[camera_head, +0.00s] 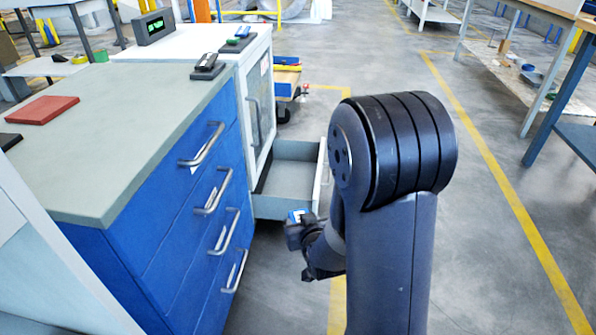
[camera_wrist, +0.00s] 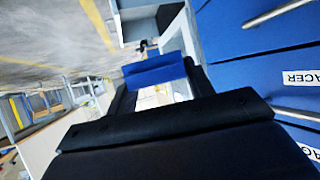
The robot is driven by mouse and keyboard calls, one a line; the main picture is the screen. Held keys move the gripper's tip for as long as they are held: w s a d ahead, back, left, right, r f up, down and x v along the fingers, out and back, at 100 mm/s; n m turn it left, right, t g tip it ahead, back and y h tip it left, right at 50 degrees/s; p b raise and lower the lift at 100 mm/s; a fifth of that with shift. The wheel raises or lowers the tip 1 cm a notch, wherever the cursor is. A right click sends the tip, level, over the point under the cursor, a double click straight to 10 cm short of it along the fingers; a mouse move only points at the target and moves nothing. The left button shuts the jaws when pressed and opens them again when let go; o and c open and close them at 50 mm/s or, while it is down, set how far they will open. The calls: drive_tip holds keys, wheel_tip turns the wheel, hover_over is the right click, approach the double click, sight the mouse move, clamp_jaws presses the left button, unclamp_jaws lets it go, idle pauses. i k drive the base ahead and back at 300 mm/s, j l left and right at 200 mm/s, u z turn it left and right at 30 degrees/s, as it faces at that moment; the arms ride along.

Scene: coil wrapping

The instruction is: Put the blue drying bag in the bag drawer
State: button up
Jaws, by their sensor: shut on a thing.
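The blue drying bag (camera_wrist: 155,73) is between the two fingers of my gripper (camera_wrist: 160,82) in the wrist view, and the gripper is shut on it. In the head view, only a small blue and white bit of the bag (camera_head: 297,215) shows at my gripper (camera_head: 299,228). An open, pale grey drawer (camera_head: 285,180) sticks out low from the white cabinet. Its visible floor looks empty. My gripper is at the near side of this drawer, in front of its near wall in the picture. My arm hides part of the drawer front.
A blue cabinet (camera_head: 185,205) with several shut drawers and protruding handles stands left of my gripper. A red flat object (camera_head: 42,110) lies on its top. The white cabinet (camera_head: 190,45) has a glazed door above the open drawer. The floor right of my arm is clear.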

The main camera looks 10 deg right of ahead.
sight(288, 183)
drive_tip(key=i+l+z, duration=0.25)
drive_tip(key=i, duration=0.55)
drive_tip(key=i+l+z, duration=0.25)
drive_tip(key=i, duration=0.6)
drive_tip(key=j, duration=0.1)
